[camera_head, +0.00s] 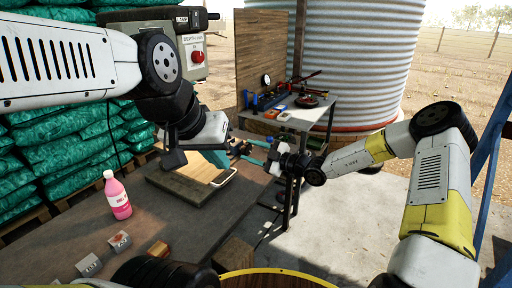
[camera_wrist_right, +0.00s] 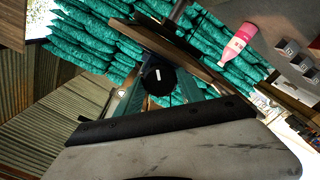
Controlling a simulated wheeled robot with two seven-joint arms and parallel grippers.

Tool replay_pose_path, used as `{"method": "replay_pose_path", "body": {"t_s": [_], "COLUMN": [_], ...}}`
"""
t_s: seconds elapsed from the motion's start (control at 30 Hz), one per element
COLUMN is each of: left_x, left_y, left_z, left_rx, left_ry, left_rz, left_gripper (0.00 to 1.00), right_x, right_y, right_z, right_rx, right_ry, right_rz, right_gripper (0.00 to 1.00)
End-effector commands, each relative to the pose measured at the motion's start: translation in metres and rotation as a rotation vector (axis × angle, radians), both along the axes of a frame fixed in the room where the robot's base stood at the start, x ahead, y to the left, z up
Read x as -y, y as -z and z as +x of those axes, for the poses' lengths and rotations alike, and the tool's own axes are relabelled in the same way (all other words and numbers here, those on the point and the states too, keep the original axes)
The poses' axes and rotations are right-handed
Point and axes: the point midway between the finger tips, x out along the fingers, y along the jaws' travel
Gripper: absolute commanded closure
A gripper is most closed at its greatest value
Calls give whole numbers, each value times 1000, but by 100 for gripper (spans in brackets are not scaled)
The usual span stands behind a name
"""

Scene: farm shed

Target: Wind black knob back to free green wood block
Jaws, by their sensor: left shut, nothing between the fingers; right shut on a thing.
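The black knob (camera_wrist_right: 157,75), with a white mark on its face, shows in the right wrist view between the teal fingers of my right gripper (camera_wrist_right: 160,88). The right gripper is shut on it. In the head view my right gripper (camera_head: 260,144) reaches in from the right at the far end of the workbench, and the knob cannot be made out there. My left gripper (camera_head: 215,158) is shut and empty above a pale wooden board (camera_head: 200,168), left of the right gripper. I cannot make out a green wood block; the arms and grippers cover much of that area.
A pink bottle (camera_head: 117,195) stands on the workbench (camera_head: 160,220), with small marked blocks (camera_head: 88,266) nearer me. A metal handle (camera_head: 225,180) is at the board's edge. A side table (camera_head: 318,112) with tools stands behind. Green sacks (camera_head: 60,140) are stacked at left.

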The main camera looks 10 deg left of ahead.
Motion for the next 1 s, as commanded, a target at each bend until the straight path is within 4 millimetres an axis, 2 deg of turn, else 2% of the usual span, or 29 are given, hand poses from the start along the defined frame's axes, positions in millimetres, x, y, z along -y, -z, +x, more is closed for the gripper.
{"method": "replay_pose_path", "body": {"t_s": [1.0], "left_x": [0], "left_y": [0], "left_z": [0], "left_rx": [0], "left_ry": [0], "left_rz": [0], "left_gripper": [100], "right_x": [-1], "right_y": [-1], "right_z": [0], "right_rx": [1528], "right_ry": [-1], "right_rz": [-625], "right_gripper": [100]}}
